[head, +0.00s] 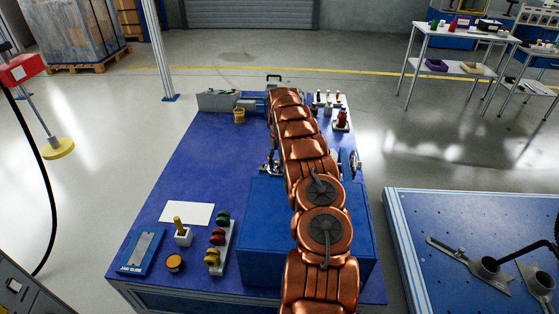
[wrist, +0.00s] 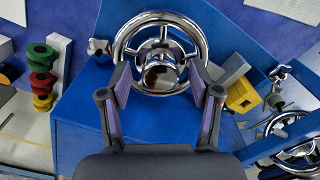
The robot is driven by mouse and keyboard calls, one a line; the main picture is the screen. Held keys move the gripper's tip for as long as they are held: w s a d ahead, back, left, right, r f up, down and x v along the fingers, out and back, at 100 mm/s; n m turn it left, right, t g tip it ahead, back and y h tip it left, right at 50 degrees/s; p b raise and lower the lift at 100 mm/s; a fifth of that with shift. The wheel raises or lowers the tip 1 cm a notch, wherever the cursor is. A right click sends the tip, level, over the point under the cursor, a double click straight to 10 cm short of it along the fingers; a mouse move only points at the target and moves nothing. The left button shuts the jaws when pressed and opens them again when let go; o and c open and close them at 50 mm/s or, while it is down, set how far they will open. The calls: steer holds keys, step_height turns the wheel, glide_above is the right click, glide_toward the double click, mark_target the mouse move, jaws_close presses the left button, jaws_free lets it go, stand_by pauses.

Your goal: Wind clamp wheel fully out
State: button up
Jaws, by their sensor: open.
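A chrome handwheel (wrist: 162,74) with spokes and a shiny hub fills the upper middle of the wrist view, in front of a blue block (wrist: 75,118). My gripper (wrist: 160,84) is open, with one finger on each side of the hub. The finger tips overlap the lower part of the rim in the picture; I cannot tell whether they touch it. Nothing is held between them. In the head view, my arm covers the middle of the bench and my gripper cannot be made out.
A second chrome wheel (head: 355,164) shows at the bench's right side. A rack of coloured knobs (head: 218,240), a white sheet (head: 187,213) and a blue-framed plate (head: 142,251) lie at front left. A yellow part (wrist: 241,95) sits right of my gripper. The bench's left middle is clear.

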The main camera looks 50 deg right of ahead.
steer(key=c, duration=1.1)
steer(key=shift+c, duration=0.2)
steer(key=shift+w+n+b, duration=0.1)
steer(key=shift+n+b, duration=0.3)
steer(key=shift+b, duration=0.1)
